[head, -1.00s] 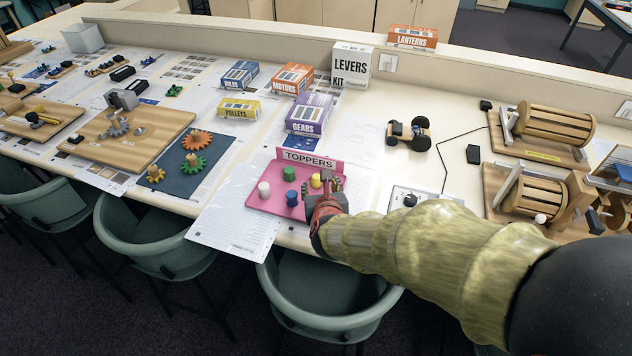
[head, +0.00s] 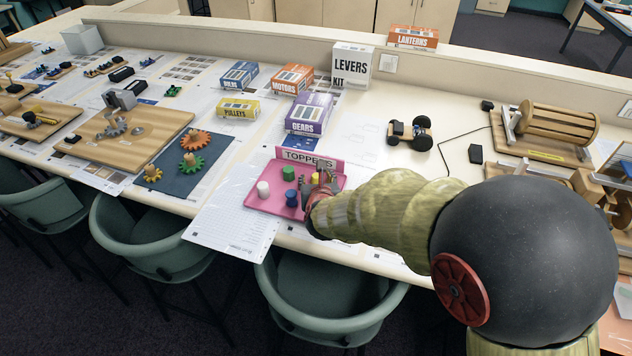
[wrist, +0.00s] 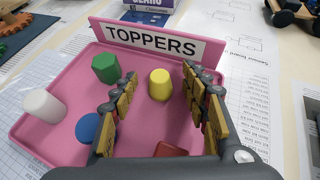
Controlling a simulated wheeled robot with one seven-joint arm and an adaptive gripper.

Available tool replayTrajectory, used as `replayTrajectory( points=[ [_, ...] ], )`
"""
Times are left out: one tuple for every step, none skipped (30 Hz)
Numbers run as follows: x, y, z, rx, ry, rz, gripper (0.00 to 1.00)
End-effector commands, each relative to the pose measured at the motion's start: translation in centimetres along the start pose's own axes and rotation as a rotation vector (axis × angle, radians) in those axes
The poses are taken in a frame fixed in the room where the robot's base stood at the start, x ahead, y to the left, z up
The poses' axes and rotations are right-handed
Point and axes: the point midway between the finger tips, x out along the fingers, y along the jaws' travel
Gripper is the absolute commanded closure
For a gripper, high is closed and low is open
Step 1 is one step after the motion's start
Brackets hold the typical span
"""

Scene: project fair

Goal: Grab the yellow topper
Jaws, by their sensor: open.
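The yellow topper (wrist: 160,85) stands upright on the pink toppers tray (wrist: 60,75), near its back sign, in the wrist view. It lies ahead of my gripper (wrist: 157,88), between the lines of its two fingers and nearer the right one. In the head view the yellow topper (head: 315,178) is partly hidden by my gripper (head: 318,185). My gripper is open, with nothing held. A green topper (wrist: 106,68), a white topper (wrist: 44,105) and a blue topper (wrist: 87,127) stand to the left. A red topper (wrist: 170,150) is partly hidden by the gripper.
The pink TOPPERS sign (wrist: 150,42) rises at the tray's back edge. The purple gears box (head: 309,114) stands behind the tray. A small wheeled car (head: 409,132) is to the right. Printed sheets (head: 228,222) lie to the left of the tray.

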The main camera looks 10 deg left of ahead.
Motion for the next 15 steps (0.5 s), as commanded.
replayTrajectory(
  points=[
    [-0.03,0.00,0.05,0.000,0.000,0.000,0.54],
    [-0.04,0.00,0.06,0.000,-0.001,0.000,0.54],
    [-0.04,0.00,0.06,0.000,0.000,0.000,0.54],
    [-0.04,0.00,0.06,0.000,-0.001,0.000,0.55],
    [-0.05,0.00,0.05,0.000,0.000,0.000,0.57],
    [-0.05,0.01,0.05,0.000,0.000,0.000,0.59],
    [-0.05,0.00,0.05,0.000,0.000,0.000,0.61],
    [-0.05,0.01,0.05,0.000,0.000,0.000,0.62],
    [-0.05,0.01,0.05,0.000,0.000,0.000,0.65],
    [-0.05,0.01,0.05,0.000,0.000,0.000,0.66],
    [-0.05,0.01,0.05,0.000,0.000,0.000,0.68],
    [-0.06,0.01,0.04,0.000,0.000,0.000,0.70],
    [-0.06,0.01,0.04,0.000,0.000,0.000,0.72],
    [-0.06,0.01,0.05,0.000,0.000,0.000,0.74],
    [-0.06,0.01,0.04,0.000,0.000,0.000,0.76]
  ],
)
